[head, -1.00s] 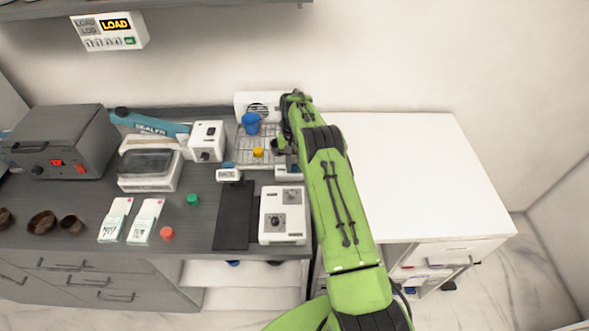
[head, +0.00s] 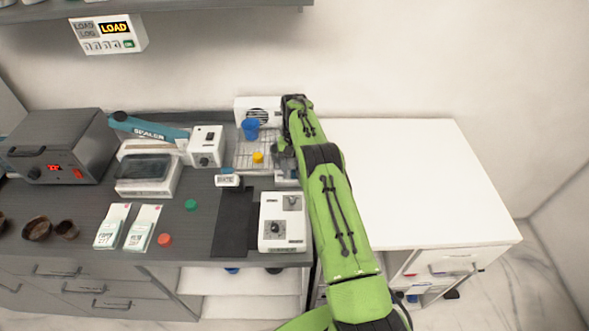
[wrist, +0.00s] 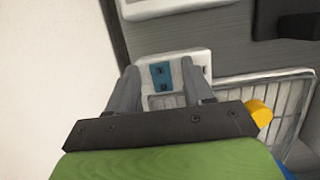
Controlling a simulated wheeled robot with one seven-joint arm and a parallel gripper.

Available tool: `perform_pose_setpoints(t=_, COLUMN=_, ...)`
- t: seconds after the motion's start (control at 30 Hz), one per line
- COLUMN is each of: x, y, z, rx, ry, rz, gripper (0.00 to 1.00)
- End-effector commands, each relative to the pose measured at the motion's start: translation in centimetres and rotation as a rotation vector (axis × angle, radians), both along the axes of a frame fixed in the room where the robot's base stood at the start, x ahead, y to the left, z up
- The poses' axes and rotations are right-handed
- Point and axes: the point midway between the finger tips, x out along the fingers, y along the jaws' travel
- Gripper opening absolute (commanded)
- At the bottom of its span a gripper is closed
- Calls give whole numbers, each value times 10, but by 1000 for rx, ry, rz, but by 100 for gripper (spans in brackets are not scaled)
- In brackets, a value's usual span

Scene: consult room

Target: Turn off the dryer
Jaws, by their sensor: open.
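The dryer appears to be the white fan unit (head: 256,104) at the back of the counter, with a wire rack (head: 243,160) in front of it. A small white control box (head: 287,182) stands at the rack's front right corner. In the wrist view, this white box (wrist: 203,57) carries a blue panel (wrist: 161,76) with small dark switch parts; their setting is too small to tell. My gripper (wrist: 160,70) is open, with its fingers on either side of the blue panel as seen from above. I cannot tell whether they touch the box. In the head view my arm partly hides it.
A blue cup (head: 251,129) and a yellow piece (head: 258,157) are on the rack. A white two-knob device (head: 283,236) stands in front, a small display (head: 228,181) to the left. The white tabletop (head: 400,170) at right is clear.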

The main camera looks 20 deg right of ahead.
Motion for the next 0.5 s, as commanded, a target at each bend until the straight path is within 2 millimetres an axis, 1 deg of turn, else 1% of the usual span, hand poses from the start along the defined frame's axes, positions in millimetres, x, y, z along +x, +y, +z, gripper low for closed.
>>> perform_pose_setpoints(t=0.07, x=0, y=0, z=1, rx=0, ry=0, rz=0, gripper=51)
perform_pose_setpoints(t=0.17, x=1, y=0, z=12, rx=-2, ry=-4, rz=0, gripper=51)
perform_pose_setpoints(t=0.27, x=1, y=0, z=35, rx=-1, ry=-6, rz=0, gripper=51)
perform_pose_setpoints(t=0.4, x=1, y=0, z=73, rx=-1, ry=-4, rz=0, gripper=51)
perform_pose_setpoints(t=0.5, x=0, y=0, z=93, rx=-1, ry=-2, rz=0, gripper=51)
